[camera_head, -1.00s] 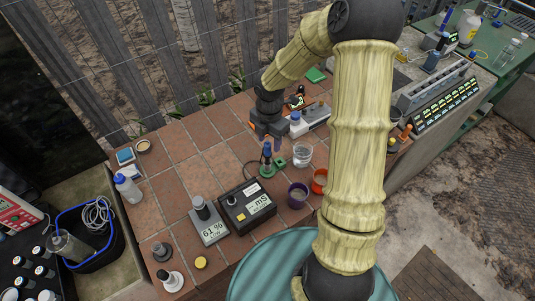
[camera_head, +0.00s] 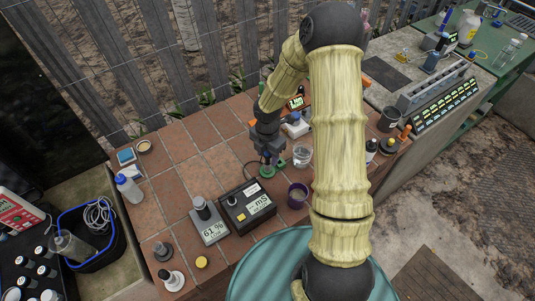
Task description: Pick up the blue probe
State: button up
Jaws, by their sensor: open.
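The blue probe (camera_head: 267,158) stands upright in a small green holder (camera_head: 266,172) on the tiled counter. Its upper part is hidden by my gripper (camera_head: 268,151). My gripper points down and is open, with its fingers at the probe's upper part. I cannot tell whether the fingers touch the probe.
Beside the holder are a black meter marked mS (camera_head: 247,206), a grey meter reading 61 % (camera_head: 210,226), a purple cup (camera_head: 298,195) and a clear beaker (camera_head: 302,156). Tiles left of the holder are clear.

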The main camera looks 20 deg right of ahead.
jog(key=shift+c, duration=0.2)
dwell(0.3)
jog(key=c, duration=0.9)
jog(key=shift+o, duration=0.2)
jog(key=shift+r, duration=0.1)
notch_tip(320, 180, up, 10)
jog(key=shift+f, duration=0.1)
